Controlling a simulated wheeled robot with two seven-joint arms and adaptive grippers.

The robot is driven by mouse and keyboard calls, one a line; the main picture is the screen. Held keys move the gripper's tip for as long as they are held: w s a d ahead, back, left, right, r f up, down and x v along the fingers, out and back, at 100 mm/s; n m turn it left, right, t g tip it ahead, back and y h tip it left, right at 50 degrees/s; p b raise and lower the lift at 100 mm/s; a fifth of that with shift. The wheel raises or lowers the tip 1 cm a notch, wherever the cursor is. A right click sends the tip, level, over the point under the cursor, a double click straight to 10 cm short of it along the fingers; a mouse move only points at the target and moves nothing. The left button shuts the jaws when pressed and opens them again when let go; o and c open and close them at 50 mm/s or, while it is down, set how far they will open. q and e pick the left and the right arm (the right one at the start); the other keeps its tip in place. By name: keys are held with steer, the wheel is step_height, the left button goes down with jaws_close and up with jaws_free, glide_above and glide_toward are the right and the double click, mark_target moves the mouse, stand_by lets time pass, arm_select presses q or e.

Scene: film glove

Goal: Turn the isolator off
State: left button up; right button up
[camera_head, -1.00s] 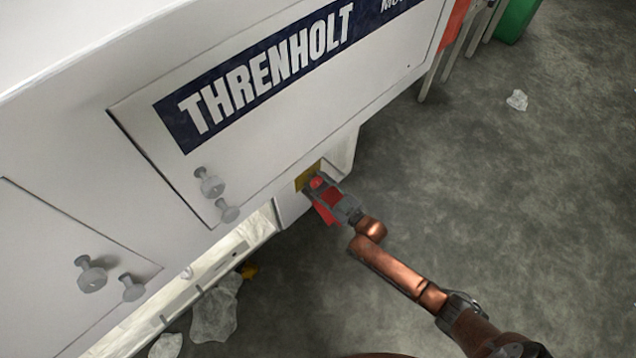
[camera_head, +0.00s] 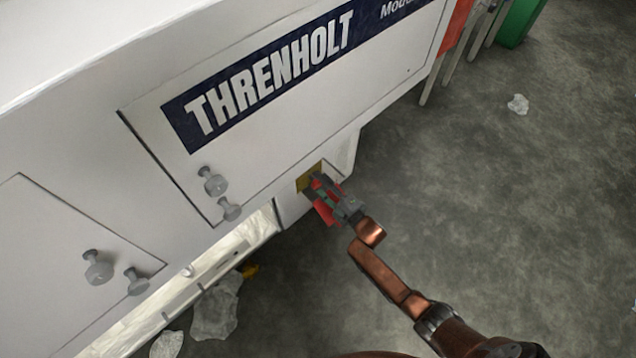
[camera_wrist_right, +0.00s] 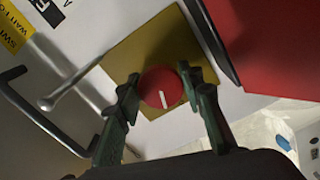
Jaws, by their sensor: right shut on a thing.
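The isolator's red round knob (camera_wrist_right: 160,88) with a white line on it sits on a square yellow plate (camera_wrist_right: 150,52) in the right wrist view. The white line is near upright in that view, tilted slightly. In the head view the yellow plate (camera_head: 307,178) is on the lower front of the white Threnholt machine (camera_head: 262,150). My right gripper (camera_head: 322,184) is at the plate and hides most of the knob. In the wrist view my right gripper (camera_wrist_right: 165,98) is shut on the knob, one finger on each side. My left gripper is out of view.
A red panel (camera_wrist_right: 275,45) stands close beside the gripper in the wrist view. A metal handle (camera_wrist_right: 35,112) is at the left there. Crumpled film (camera_head: 215,310) lies on the floor below the machine. The floor (camera_head: 480,190) at right is mostly clear.

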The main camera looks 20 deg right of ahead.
steer(key=shift+a+n+b, duration=0.1)
steer(key=shift+n+b, duration=0.2)
steer(key=shift+n, duration=1.6)
steer(key=o, duration=1.2)
steer(key=shift+c, duration=0.2)
steer(key=v, duration=1.2)
